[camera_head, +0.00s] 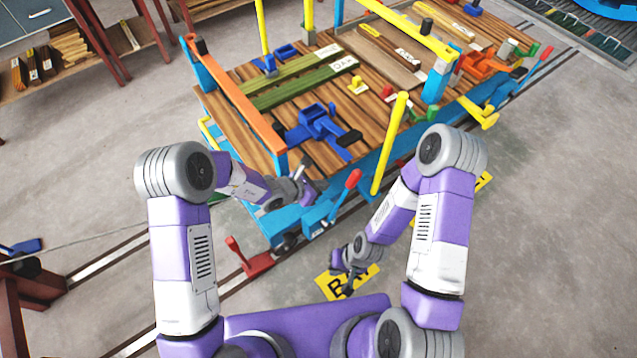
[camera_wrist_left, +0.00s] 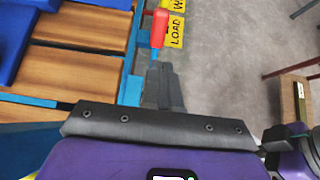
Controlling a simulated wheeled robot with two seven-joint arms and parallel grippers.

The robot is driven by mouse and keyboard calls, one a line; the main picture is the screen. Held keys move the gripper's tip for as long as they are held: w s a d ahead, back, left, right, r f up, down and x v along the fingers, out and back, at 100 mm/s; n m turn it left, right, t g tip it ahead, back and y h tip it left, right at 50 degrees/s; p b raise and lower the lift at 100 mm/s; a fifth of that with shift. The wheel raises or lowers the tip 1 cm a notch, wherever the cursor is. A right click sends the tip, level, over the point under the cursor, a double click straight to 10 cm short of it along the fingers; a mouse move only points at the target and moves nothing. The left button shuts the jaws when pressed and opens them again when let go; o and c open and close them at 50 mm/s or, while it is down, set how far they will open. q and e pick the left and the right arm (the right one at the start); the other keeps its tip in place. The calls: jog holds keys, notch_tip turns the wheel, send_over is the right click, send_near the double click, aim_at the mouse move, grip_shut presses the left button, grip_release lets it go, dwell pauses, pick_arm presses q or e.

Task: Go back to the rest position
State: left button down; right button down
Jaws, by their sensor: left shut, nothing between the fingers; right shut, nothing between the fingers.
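My left gripper (camera_head: 307,186) is at the near blue edge of the loaded cart, left of a red-handled lever (camera_head: 347,187). In the left wrist view its dark fingers (camera_wrist_left: 162,85) are together with nothing between them, and the red lever handle (camera_wrist_left: 160,28) shows just beyond the tips. My right gripper (camera_head: 345,284) hangs lower, over a yellow floor sign (camera_head: 337,287) that it partly hides. It is shut and empty. Both arms are bent in front of my body.
The cart (camera_head: 375,165) carries wooden planks, blue clamps (camera_head: 318,122) and yellow posts (camera_head: 390,143). A red lever (camera_head: 248,258) stands by the floor rails (camera_head: 95,267). A shelf with wood (camera_head: 75,48) is at the upper left. Grey floor (camera_head: 560,240) is clear at the right.

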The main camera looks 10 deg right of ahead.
pick_arm(q)
jog(key=shift+s+a+r, duration=0.2)
jog(key=shift+a+r, duration=0.15)
jog(key=shift+r, duration=0.05)
dwell(0.4)
jog(key=s+a+f+m+g+y, duration=0.2)
jog(key=s+a+f+m, duration=0.4)
jog(key=s+a+m, duration=0.2)
jog(key=s+a+f+m+g+y, duration=0.2)
jog(key=s+a+f+m, duration=0.3)
jog(key=s+a+m, duration=0.4)
jog(key=s+m+y, duration=0.1)
jog(key=s+m, duration=0.3)
jog(key=s, duration=0.1)
jog(key=shift+a+f, duration=0.25)
jog(key=shift+f, duration=0.15)
